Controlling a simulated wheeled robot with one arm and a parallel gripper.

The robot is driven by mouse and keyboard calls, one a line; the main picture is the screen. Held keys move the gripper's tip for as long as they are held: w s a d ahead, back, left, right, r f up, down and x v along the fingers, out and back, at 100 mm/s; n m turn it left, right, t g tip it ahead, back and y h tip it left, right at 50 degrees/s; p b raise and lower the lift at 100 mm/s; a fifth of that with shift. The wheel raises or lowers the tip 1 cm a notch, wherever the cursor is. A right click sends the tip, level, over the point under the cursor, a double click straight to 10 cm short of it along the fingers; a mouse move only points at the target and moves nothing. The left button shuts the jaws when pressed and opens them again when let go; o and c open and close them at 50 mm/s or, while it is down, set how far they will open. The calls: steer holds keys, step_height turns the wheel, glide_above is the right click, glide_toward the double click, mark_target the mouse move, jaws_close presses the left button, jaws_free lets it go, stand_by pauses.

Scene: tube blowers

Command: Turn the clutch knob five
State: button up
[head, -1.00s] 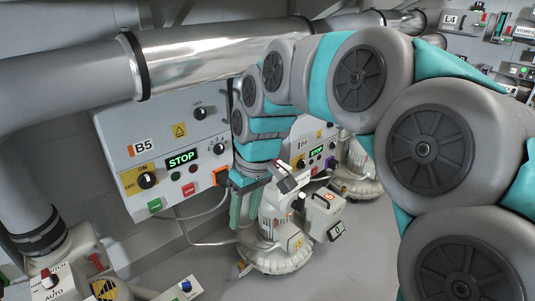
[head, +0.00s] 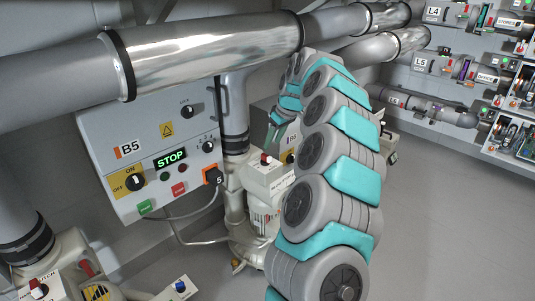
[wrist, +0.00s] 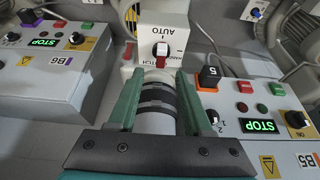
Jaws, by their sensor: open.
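The white clutch box (head: 266,175) with its red-and-black knob (head: 266,159) stands right of the B5 panel. In the wrist view, which is upside down, I see the box (wrist: 176,23), its AUTO label and the knob (wrist: 162,52). The knob is beyond my fingertips, near the centre line between them. My gripper (wrist: 158,78) is open, with nothing held. A grey pipe with black rings (wrist: 156,100) shows between the fingers; I cannot tell how near it is. In the head view my gripper (head: 275,132) is above the box, partly hidden by my arm.
The B5 panel (head: 150,120) reads STOP and has an orange 5 block (head: 213,176) at its lower right. A thick silver pipe (head: 210,55) runs overhead. A similar switch box (head: 38,290) is at the lower left. The right floor (head: 450,230) is clear.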

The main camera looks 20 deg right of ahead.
mark_target(267, 155)
steer(key=x, duration=0.7)
steer(key=shift+f+p, duration=0.1)
steer(key=shift+p, duration=0.25)
steer(key=shift+c, duration=0.3)
jaws_close()
